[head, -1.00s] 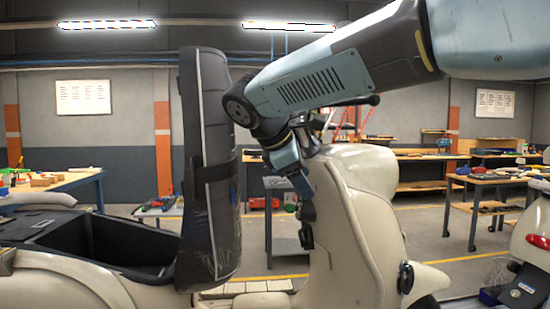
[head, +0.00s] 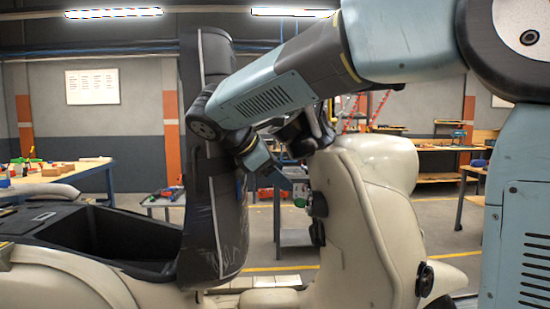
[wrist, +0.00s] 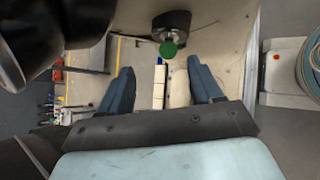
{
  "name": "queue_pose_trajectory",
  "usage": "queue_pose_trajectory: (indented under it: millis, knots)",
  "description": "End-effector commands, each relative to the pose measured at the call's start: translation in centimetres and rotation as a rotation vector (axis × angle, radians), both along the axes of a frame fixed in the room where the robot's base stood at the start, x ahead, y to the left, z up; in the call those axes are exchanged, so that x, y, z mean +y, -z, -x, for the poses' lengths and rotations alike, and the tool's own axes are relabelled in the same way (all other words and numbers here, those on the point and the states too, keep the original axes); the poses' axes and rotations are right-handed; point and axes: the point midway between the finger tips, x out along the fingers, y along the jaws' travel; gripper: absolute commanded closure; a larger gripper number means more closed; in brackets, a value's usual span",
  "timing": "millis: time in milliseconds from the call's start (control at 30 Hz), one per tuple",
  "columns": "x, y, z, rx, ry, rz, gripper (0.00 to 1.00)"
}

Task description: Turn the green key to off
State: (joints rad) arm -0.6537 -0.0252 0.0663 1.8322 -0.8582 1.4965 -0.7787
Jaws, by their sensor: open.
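The green key (wrist: 168,49) shows in the wrist view as a round green head on a dark lock (wrist: 171,24) set in the cream scooter panel. It lies beyond my fingertips, roughly central between the two blue fingers. My gripper (wrist: 163,76) is open and empty, and I see no contact with the key. In the head view my gripper (head: 284,180) is left of the cream scooter front (head: 350,215), near a dark round fitting on its inner side. The key's turned position cannot be told from these frames.
The raised black seat (head: 212,215) stands upright close to the left of my gripper, above an open storage bin (head: 112,240). Dark handlebar parts (head: 310,133) are just above my gripper. Workbenches (head: 75,172) stand in the background.

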Motion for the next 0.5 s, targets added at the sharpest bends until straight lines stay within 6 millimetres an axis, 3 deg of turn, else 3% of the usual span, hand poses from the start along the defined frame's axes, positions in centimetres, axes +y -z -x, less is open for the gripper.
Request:
queue_pose_trajectory:
  millis: [167, 500]
  knots:
    - [-0.1, 2.9, 0.1, 0.003, 0.000, 0.002, 0.35]
    - [-3.4, 6.2, -2.3, 0.001, 0.003, 0.000, 0.35]
